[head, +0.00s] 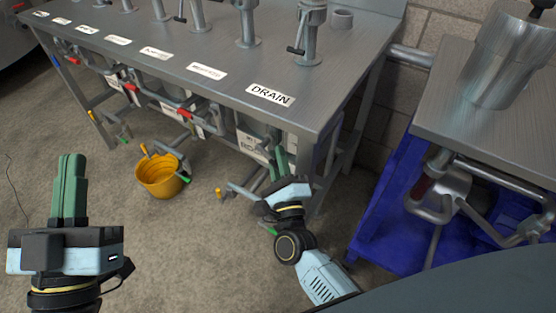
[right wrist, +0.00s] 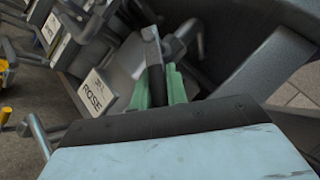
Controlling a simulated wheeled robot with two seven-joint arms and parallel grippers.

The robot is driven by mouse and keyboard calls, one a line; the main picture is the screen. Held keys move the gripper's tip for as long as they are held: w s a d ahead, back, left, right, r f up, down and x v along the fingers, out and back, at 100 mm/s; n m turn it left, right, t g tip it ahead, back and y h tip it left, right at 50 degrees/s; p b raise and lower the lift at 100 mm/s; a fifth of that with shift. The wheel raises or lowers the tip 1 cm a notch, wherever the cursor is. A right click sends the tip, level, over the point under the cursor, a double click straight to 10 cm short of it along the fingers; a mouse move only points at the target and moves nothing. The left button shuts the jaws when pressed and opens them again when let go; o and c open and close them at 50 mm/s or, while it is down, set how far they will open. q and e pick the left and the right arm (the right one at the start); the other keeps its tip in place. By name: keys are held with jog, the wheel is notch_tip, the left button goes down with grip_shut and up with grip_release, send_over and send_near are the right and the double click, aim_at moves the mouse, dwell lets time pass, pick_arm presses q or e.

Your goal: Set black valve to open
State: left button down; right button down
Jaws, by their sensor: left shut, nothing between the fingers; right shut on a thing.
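My right gripper (head: 282,164) reaches under the front edge of the metal bench, near the end with the DRAIN label. In the right wrist view, its green fingers (right wrist: 158,88) are shut on a dark handle (right wrist: 156,84), which looks like the black valve. A grey metal plate or bracket lies just beyond the fingers. In the head view the black valve is hidden behind the gripper and the bench edge, and I cannot tell the handle's angle. My left gripper (head: 70,190) is shut and empty, above the floor at the lower left.
The bench (head: 215,95) carries several taps; coloured valves hang below its front. A yellow bucket (head: 158,180) stands on the floor beneath. A label reading ROSE (right wrist: 92,97) is left of the right fingers.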

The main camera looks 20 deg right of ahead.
dwell(0.3)
jog(key=c, duration=1.4)
grip_release()
